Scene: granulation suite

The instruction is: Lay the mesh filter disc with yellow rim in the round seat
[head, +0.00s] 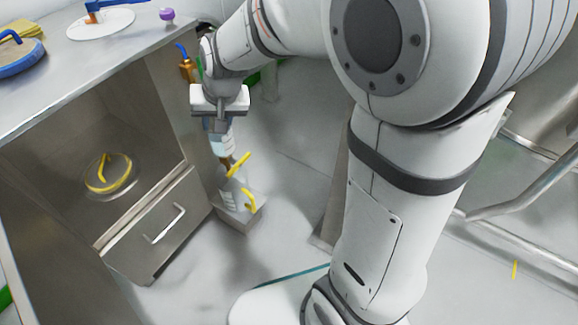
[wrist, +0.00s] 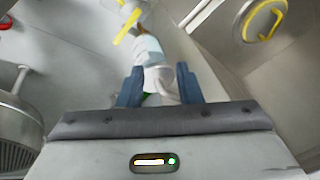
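The mesh filter disc with yellow rim (head: 121,175) lies in the open bay of the steel cabinet, its yellow handle standing up. It also shows at the top right of the wrist view (wrist: 262,20). My gripper (head: 220,128) points down to the right of the bay, apart from the disc. In the wrist view its blue fingers (wrist: 159,84) are spread. I cannot pick out the round seat with certainty.
On the counter (head: 62,77) are a blue-rimmed disc (head: 18,62), a round white plate (head: 100,23) with a blue-handled item, and a purple-capped piece (head: 167,15). A drawer (head: 158,225) sits below the bay. A small box (head: 240,212) with yellow-marked items stands beside the cabinet.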

